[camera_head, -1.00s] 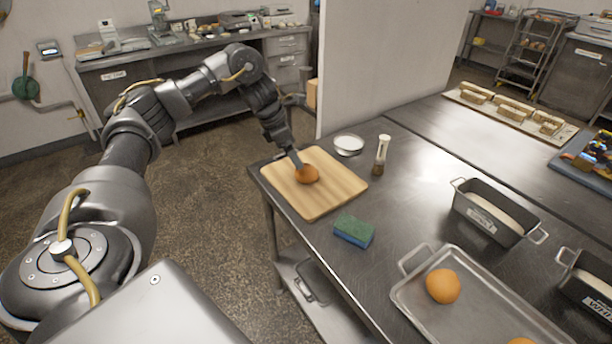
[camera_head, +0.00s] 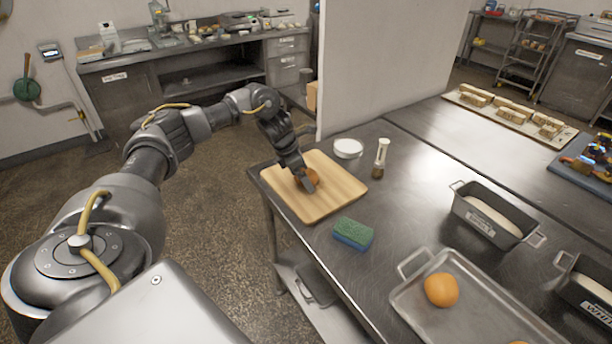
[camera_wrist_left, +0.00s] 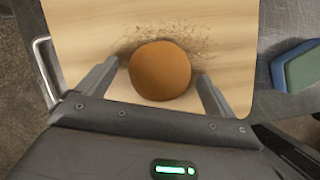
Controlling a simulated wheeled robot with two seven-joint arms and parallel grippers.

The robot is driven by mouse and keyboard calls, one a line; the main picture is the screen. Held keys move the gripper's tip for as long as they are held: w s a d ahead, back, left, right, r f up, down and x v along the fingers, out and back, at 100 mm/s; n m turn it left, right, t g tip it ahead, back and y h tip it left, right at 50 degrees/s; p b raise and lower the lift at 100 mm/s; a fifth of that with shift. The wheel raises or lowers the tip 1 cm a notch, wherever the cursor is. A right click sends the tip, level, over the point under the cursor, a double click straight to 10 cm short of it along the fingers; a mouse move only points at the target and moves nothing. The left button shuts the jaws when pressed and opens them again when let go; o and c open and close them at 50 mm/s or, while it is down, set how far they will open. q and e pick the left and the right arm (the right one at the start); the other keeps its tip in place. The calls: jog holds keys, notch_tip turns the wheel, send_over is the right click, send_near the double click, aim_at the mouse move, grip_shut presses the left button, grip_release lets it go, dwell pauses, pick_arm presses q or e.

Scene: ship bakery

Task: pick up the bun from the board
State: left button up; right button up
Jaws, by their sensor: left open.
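A round brown bun (camera_head: 313,177) lies on the wooden board (camera_head: 338,189) at the table's left end. My left gripper (camera_head: 306,181) is over the board and partly hides the bun in the head view. In the left wrist view the bun (camera_wrist_left: 160,71) sits between the two open fingers of my left gripper (camera_wrist_left: 158,84), with a gap on each side. The board (camera_wrist_left: 90,25) shows beneath it. My right gripper is not in view.
A green and blue sponge (camera_head: 352,233) lies near the board's front right. A white bowl (camera_head: 348,148) and a shaker (camera_head: 381,157) stand behind it. A metal tray (camera_head: 470,308) with orange buns and a loaf tin (camera_head: 494,216) are to the right.

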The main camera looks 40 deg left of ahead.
pick_arm(q)
jog(key=c, duration=1.1)
